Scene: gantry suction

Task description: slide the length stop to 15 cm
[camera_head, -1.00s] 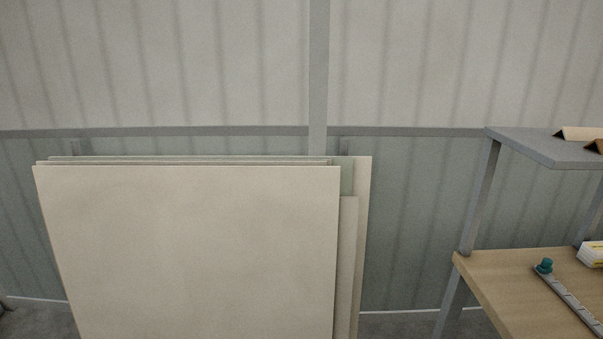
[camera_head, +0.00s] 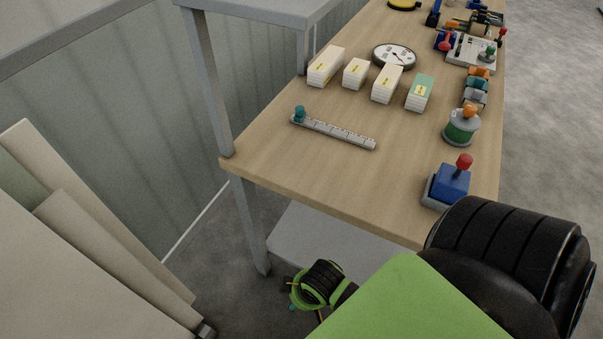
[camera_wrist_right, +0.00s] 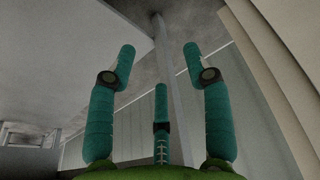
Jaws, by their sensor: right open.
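The length stop is a small teal knob (camera_head: 299,114) at the left end of a grey rail (camera_head: 340,134) with scale marks, lying on the wooden bench top. The scale is too small to read. My right arm crosses the lower right of the head view. My right gripper (camera_wrist_right: 160,66) has its teal fingers spread and nothing between them in the right wrist view. It points past a table leg (camera_wrist_right: 172,75). A green and black part of mine shows low beside the bench in the head view, apart from the stop. My left gripper is not in view.
The bench (camera_head: 290,165) holds several white boxes (camera_head: 325,66), a round dial (camera_head: 394,56), a green spool (camera_head: 461,126) and a blue joystick (camera_head: 451,182) with a red knob. A grey shelf (camera_head: 270,10) overhangs the far left. Large panels (camera_head: 90,225) lean at the left. Bench area in front of the rail is clear.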

